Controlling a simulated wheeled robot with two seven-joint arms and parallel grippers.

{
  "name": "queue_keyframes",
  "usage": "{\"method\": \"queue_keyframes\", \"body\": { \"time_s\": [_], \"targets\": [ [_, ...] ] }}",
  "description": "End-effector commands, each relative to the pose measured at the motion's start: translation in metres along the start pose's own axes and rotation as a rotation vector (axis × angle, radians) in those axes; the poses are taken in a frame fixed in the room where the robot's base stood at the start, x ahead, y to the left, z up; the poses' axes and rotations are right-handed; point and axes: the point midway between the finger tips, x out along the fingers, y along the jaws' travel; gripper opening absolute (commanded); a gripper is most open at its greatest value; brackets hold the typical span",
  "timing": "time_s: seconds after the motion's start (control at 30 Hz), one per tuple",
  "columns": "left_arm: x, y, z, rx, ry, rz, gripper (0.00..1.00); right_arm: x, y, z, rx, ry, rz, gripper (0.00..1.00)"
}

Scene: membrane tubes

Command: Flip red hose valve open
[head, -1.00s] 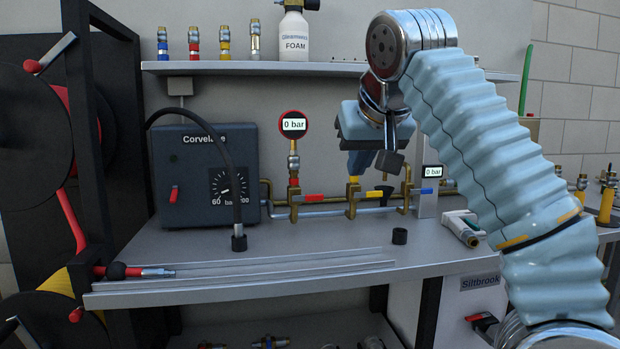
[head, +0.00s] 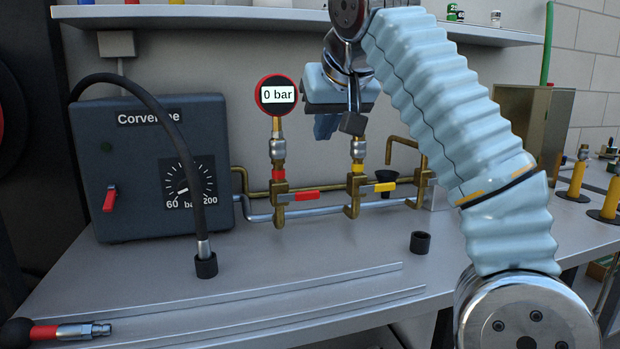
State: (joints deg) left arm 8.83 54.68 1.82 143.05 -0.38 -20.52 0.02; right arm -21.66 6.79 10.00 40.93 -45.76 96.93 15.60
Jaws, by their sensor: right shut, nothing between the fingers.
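The red hose valve's lever (head: 298,196) sticks out to the right from its brass valve body (head: 279,194), roughly level. A red-rimmed gauge (head: 277,95) above it reads 0 bar. A yellow lever (head: 380,187) on the neighbouring valve also lies level to the right. My right gripper (head: 327,128) hangs up and to the right of the red lever, apart from it, shut and empty. Its fingertips are partly hidden by its own body. My left gripper is not in view.
The Corvelone box (head: 140,220) with a dial and a black hose (head: 185,150) stands left of the valves. A black cup (head: 420,242) stands on the bench (head: 310,262) in front. A shelf (head: 220,20) runs above. The bench before the red valve is clear.

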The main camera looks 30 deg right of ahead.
Motion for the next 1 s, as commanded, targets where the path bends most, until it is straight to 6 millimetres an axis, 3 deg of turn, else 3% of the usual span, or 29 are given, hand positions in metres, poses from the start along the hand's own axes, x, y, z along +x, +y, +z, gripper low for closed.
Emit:
{"method": "queue_keyframes", "body": {
  "time_s": [0.27,0.63,1.0],
  "targets": [
    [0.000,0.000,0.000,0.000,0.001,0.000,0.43,0.022,0.001,0.000,0.001,-0.002,0.004,0.00],
    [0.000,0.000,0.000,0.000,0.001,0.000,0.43,0.101,0.001,0.001,0.000,-0.004,0.003,0.00],
    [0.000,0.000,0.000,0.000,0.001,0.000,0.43,0.127,0.000,0.027,0.000,-0.001,0.001,0.00]
  ]
}}
